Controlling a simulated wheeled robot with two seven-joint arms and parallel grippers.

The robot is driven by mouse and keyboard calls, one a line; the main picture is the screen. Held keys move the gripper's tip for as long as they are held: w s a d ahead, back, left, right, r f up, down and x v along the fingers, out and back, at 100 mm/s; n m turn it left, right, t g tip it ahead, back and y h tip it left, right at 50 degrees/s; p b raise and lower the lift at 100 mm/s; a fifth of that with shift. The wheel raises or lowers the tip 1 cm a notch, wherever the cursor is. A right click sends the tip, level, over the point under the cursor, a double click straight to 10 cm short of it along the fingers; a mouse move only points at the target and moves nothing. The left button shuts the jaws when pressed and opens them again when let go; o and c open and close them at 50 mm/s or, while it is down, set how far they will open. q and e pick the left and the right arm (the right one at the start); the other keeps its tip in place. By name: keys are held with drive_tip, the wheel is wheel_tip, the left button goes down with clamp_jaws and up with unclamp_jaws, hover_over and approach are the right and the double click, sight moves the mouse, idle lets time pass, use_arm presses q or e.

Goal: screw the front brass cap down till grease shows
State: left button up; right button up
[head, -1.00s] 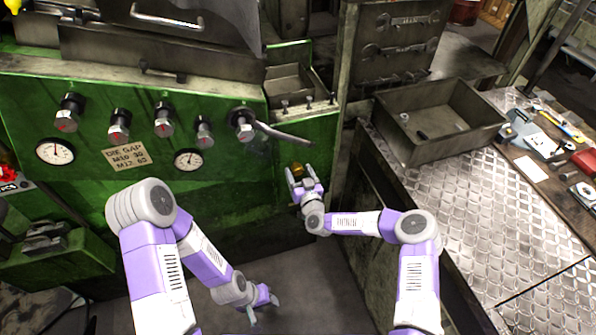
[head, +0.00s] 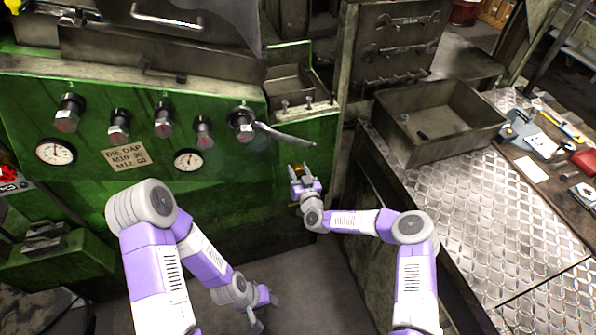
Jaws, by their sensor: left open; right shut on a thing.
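The front brass cap (head: 298,170) is a small brass-coloured piece low on the right part of the green machine front. My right gripper (head: 299,172) is shut on it, with its fingers on either side. The fingers hide part of the cap, and I cannot make out any grease at its edge. My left gripper (head: 263,309) is open and empty, low in front of the machine and away from the cap.
A lever (head: 285,135) sticks out to the right above the cap. Several knobs (head: 164,122) and two gauges (head: 187,160) line the green panel (head: 230,190). A metal bin (head: 440,150) stands on the tread-plate bench (head: 465,215) at right. The floor below is clear.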

drive_tip(key=shift+m+b, duration=0.9)
drive_tip(key=shift+b, duration=0.25)
drive_tip(key=m+b, duration=0.9)
drive_tip(key=shift+d+f, duration=0.1)
drive_tip(key=m+b, duration=0.2)
drive_tip(key=m, duration=0.1)
drive_tip(key=shift+w+b, duration=0.1)
drive_tip(key=shift+b, duration=0.2)
drive_tip(key=shift+m+b, duration=0.8)
drive_tip(key=shift+m, duration=0.4)
drive_tip(key=o, duration=1.1)
drive_tip(key=shift+c, duration=0.2)
